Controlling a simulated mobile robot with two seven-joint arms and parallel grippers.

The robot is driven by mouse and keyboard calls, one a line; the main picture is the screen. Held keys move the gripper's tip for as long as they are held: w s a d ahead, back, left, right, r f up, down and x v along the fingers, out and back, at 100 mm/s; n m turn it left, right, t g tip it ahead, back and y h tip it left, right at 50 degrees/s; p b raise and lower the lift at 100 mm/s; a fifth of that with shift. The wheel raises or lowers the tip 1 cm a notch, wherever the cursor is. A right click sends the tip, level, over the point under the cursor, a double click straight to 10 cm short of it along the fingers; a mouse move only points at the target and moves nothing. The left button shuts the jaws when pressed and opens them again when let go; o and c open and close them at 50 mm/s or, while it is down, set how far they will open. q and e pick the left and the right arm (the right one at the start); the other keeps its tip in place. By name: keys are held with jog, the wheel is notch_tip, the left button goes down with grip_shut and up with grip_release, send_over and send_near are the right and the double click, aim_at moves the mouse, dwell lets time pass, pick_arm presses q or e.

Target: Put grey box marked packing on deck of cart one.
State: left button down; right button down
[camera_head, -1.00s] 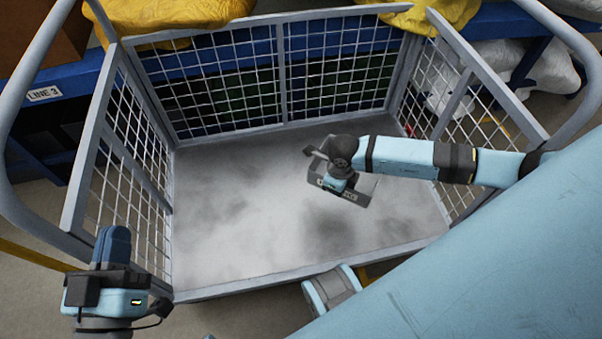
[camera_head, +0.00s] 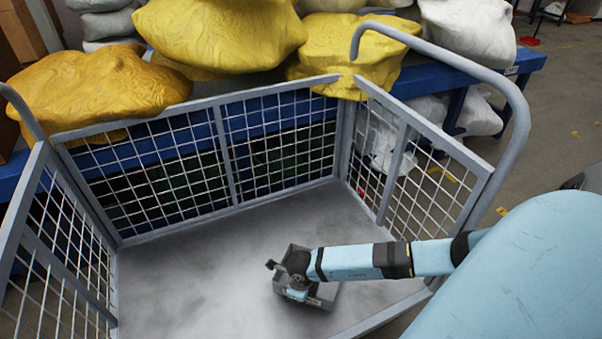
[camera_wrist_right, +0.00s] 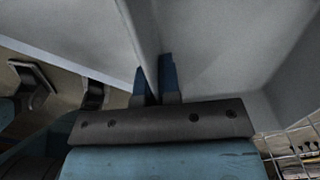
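The grey box (camera_head: 325,298) is over the deck of the cart, right of the middle in the head view. My right gripper (camera_head: 296,286) is above it; the arm hides part of the box. In the right wrist view the two blue fingers of the right gripper (camera_wrist_right: 155,82) are close together on either side of the box's wall (camera_wrist_right: 136,25). I cannot tell whether the box touches the deck. The box's marking is not readable now. The cart's grey deck (camera_head: 180,275) is bare elsewhere, and no cart number shows. My left gripper is out of view.
Wire mesh panels (camera_head: 285,155) fence the cart's back and sides, with a curved handle (camera_head: 520,125) at the right. Behind stands a blue rack (camera_head: 440,75) with yellow sacks (camera_head: 215,35) and white sacks (camera_head: 470,40). The deck left of the box is free.

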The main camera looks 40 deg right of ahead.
notch_tip(320, 180, down, 3)
jog(key=shift+f+b, duration=0.1)
jog(key=shift+b, duration=0.55)
jog(key=shift+f, duration=0.35)
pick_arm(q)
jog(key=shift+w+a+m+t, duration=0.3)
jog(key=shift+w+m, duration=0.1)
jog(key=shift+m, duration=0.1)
pick_arm(e)
jog(key=shift+r, duration=0.15)
jog(key=shift+f, duration=0.2)
jog(key=c, duration=1.3)
grip_release()
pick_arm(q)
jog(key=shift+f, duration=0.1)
pick_arm(e)
jog(key=shift+r, duration=0.1)
